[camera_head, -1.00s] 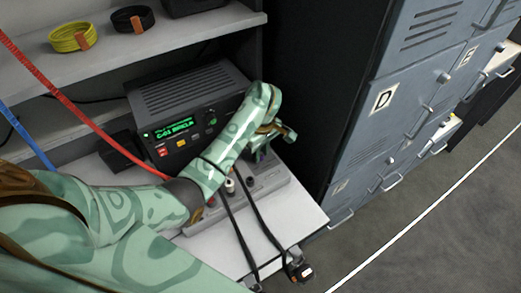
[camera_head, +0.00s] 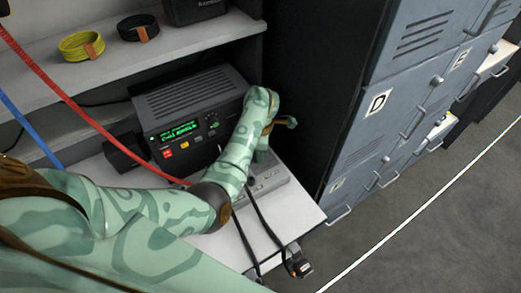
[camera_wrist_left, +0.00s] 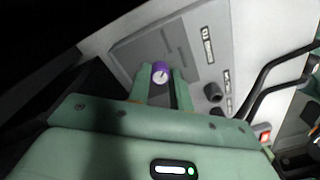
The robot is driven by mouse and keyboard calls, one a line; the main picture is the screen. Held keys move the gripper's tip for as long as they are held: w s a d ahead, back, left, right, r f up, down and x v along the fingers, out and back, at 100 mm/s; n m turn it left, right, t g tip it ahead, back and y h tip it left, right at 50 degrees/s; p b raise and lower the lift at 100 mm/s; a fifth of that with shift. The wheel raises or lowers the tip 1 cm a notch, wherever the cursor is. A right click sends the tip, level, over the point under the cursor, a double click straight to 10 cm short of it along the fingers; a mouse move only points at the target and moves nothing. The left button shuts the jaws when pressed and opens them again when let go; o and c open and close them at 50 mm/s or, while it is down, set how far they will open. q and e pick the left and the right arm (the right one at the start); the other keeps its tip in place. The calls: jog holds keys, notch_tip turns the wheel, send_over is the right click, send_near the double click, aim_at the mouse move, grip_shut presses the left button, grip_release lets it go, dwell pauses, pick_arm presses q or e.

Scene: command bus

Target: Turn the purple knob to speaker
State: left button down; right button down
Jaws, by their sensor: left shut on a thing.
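The purple knob (camera_wrist_left: 161,72) shows in the left wrist view on a grey panel (camera_wrist_left: 150,40), with a pale pointer mark on its face. My left gripper (camera_wrist_left: 161,90) is shut on the knob, one green finger on each side of it. In the head view my left gripper (camera_head: 262,150) is at the right part of the grey control box (camera_head: 272,180), and my own arm hides the knob there. The panel labels beside the knob are too small to read. My right gripper is not in view.
A radio unit (camera_head: 190,105) with a green display stands behind the control box. Black cables (camera_head: 262,225) hang over the table's front edge. Grey lockers (camera_head: 400,100) stand to the right, beyond a dark cabinet side.

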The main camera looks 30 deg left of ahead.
pick_arm(q)
jog(key=shift+n, duration=0.5)
jog(key=c, duration=1.3)
grip_release()
jog(key=shift+a, duration=0.1)
jog(key=shift+o, duration=0.2)
